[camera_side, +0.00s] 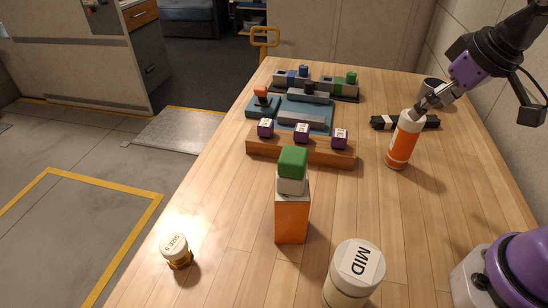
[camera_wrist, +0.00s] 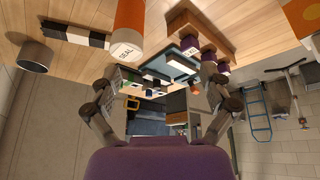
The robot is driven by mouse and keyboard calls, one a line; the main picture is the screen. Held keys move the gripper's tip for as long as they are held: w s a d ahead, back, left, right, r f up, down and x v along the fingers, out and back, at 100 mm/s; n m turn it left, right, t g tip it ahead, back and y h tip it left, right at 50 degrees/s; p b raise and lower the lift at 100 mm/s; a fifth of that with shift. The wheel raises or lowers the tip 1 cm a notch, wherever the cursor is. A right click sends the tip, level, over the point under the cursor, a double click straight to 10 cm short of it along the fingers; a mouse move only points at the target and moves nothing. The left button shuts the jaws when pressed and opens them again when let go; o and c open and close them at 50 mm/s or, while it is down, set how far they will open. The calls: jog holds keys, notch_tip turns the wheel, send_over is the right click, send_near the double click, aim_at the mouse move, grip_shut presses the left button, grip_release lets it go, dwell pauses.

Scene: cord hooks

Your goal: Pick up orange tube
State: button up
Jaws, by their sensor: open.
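The orange tube (camera_side: 401,149) stands upright on the right part of the wooden table, with a white top and a white band. It also shows at the upper left of the wrist view (camera_wrist: 131,16), with a lettered white end. My gripper (camera_side: 418,108) is by the tube's top in the side view, its fingertips overlapping the white end. In the wrist view my gripper (camera_wrist: 160,95) has its fingers spread wide with nothing between them. The tube is outside that gap there. I cannot tell whether a finger touches it.
A black-and-white bar (camera_side: 425,123) lies close behind the tube, with a dark cup (camera_side: 436,86) beyond. A wooden rack (camera_side: 300,150) with purple cubes is to the left. An orange box (camera_side: 291,216) carries stacked blocks. A MID jar (camera_side: 353,276) stands in front.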

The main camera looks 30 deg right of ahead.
send_over(405, 129)
jog(key=s+d, duration=0.2)
jog(key=d, duration=0.1)
jog(key=f, duration=0.3)
jog(key=w+f, duration=0.1)
jog(key=f, duration=0.1)
jog(key=shift+w+a+f+g, duration=0.1)
jog(key=shift+a+f+g, duration=0.1)
jog(key=shift+g, duration=0.1)
jog(key=x, duration=0.6)
jog(key=shift+a, duration=0.2)
jog(key=c, duration=1.4)
